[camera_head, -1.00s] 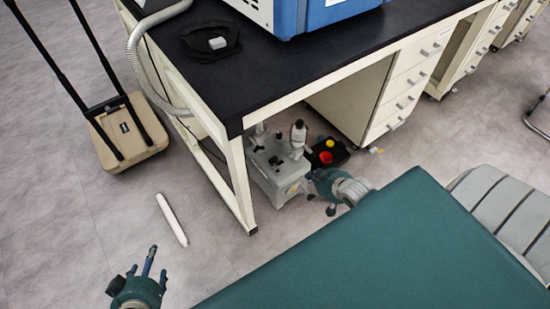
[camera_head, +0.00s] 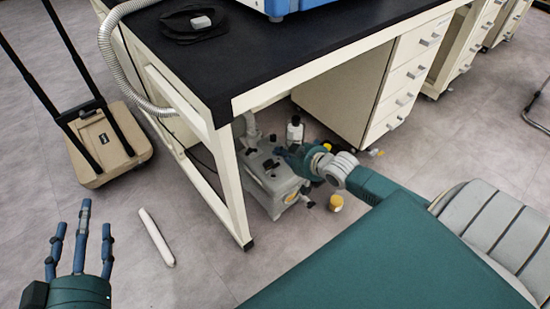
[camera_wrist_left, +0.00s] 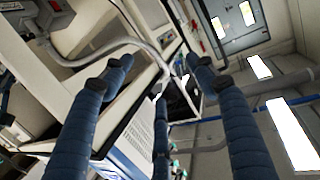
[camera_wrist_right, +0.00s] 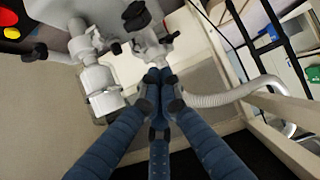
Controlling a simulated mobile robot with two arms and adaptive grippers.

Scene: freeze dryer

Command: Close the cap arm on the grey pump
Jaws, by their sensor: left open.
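The grey pump (camera_head: 282,188) stands on the floor under the bench, behind the bench leg. Black knobs and fittings show on its top. In the right wrist view, a metal fitting (camera_wrist_right: 152,46) with black knobs rises from it; I cannot tell which part is the cap arm or how far it is open. My right gripper (camera_head: 284,152) is over the pump's top. Its fingertips are drawn together (camera_wrist_right: 160,76) close to the fitting; a grip on it cannot be made out. My left gripper (camera_head: 82,222) is open and empty, away from the pump.
The black-topped bench (camera_head: 215,70) overhangs the pump, and its front leg (camera_head: 228,180) stands close by. A white rod (camera_head: 156,238) and a beige trolley (camera_head: 110,145) are on the floor at left. A yellow-topped item (camera_head: 336,203) lies right of the pump.

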